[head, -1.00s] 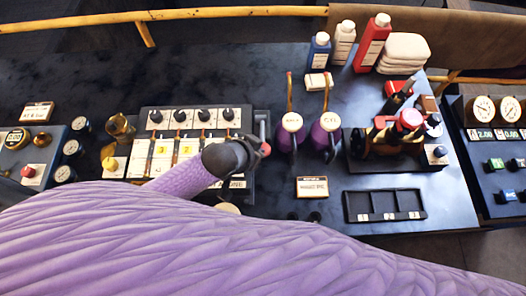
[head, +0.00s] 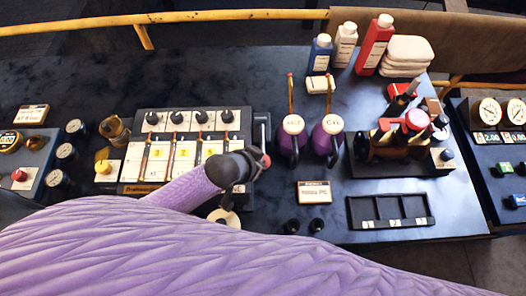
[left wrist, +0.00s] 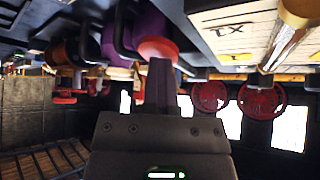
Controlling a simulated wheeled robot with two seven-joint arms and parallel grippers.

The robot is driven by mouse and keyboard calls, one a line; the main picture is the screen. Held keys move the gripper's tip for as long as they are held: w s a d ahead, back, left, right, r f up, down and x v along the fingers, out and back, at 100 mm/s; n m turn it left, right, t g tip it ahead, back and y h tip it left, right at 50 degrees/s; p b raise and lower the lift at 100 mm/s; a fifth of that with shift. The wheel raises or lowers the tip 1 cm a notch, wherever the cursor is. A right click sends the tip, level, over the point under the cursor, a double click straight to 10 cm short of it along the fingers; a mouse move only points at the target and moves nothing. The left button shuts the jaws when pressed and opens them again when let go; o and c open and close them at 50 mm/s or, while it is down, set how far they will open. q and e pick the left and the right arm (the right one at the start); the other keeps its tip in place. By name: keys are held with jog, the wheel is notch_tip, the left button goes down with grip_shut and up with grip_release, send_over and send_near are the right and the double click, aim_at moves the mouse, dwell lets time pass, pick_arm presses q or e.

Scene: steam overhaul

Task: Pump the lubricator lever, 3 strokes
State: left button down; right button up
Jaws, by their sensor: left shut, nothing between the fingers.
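The lubricator (head: 130,188) is a box with a white front of numbered columns and a row of black knobs on top. Its dark lever (head: 262,130) is at the right side, and a red knob (head: 266,161) shows beside my left gripper (head: 261,163). My left gripper is shut and empty, its fingers at the knob; the arm hides part of the box's lower right. In the left wrist view the closed fingers (left wrist: 161,75) point up just below a round red knob (left wrist: 157,50). I cannot tell if they touch it. My right gripper is not in view.
A black three-slot tray (head: 390,211) and a tool holder (head: 400,165) lie farther right. Bottles (head: 373,45) stand at the back. Gauges (head: 66,151) are at the left. Dark bench behind the lubricator is clear.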

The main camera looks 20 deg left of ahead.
pick_arm(q)
jog(key=s+p, duration=0.1)
jog(key=s+a+r+p, duration=0.1)
jog(key=p, duration=0.1)
jog(key=shift+s+a+r, duration=0.2)
jog(key=shift+s, duration=0.1)
jog(key=shift+s+f, duration=0.1)
jog(key=p+v, duration=0.3)
jog(key=v, duration=0.6)
jog(key=shift+s+r, duration=0.2)
jog(key=shift+r, duration=0.1)
jog(key=shift+a, duration=0.1)
